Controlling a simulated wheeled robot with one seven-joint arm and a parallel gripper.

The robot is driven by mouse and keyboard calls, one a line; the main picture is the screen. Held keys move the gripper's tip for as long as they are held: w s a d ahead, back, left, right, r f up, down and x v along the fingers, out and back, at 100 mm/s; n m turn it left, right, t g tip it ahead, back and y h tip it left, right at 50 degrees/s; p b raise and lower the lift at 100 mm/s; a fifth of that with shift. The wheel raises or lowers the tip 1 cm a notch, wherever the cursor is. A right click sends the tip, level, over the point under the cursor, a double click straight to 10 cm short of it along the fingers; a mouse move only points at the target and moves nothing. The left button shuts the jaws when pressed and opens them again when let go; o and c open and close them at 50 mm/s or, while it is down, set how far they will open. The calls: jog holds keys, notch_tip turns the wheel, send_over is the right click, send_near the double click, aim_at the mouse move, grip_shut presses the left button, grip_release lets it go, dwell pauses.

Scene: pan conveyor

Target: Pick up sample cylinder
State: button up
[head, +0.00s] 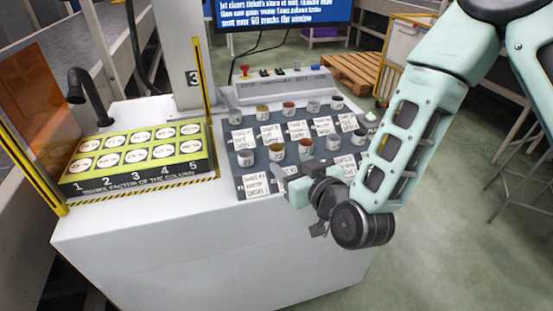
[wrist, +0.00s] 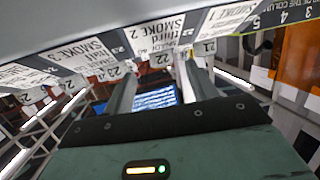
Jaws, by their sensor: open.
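Sample cylinders stand in two rows on a dark rack (head: 228,168). The front row includes a pale-rimmed one (head: 246,157), a tan one (head: 276,152) and a reddish-brown one (head: 306,147). The back row includes an olive-topped one (head: 263,113). My gripper (head: 284,183) is at the front edge of the rack, just in front of the front row. Its two fingers show apart in the wrist view (wrist: 158,72), with no cylinder clearly held between them. Numbered tags, including 22 (wrist: 161,59), show beyond the fingertips. Which cylinder is closest to the fingers I cannot tell.
White label cards (head: 256,185) lie among the cylinders. A yellow-green block (head: 138,152) with round white labels stands left on the white cabinet (head: 200,240). A column marked 3 (head: 184,60) and a control panel (head: 285,85) stand behind. A wooden pallet (head: 352,72) lies on the floor.

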aim_at(280, 154)
jog(key=shift+x, duration=3.85)
jog(key=shift+r, duration=0.2)
jog(key=c, duration=1.1)
